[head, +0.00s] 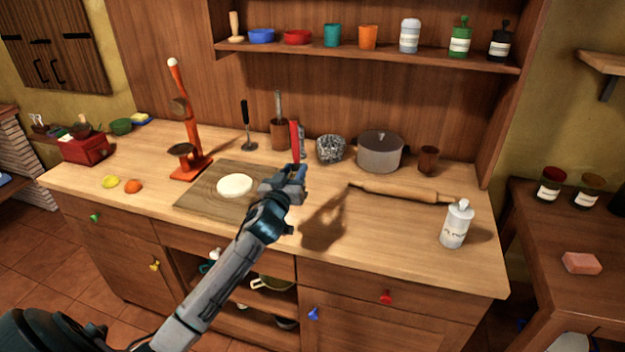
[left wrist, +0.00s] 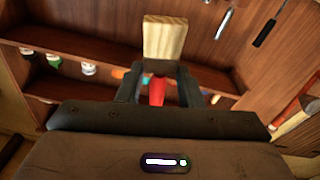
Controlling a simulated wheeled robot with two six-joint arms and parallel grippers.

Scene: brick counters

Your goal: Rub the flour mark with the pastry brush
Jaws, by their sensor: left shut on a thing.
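My left gripper (head: 290,182) is above the counter, just right of the cutting board. My right gripper is not in view.
A rolling pin (head: 405,193) and white bottle (head: 456,224) are to the right. An orange-red stand (head: 190,125) is behind the board's left side. The front middle counter is clear.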

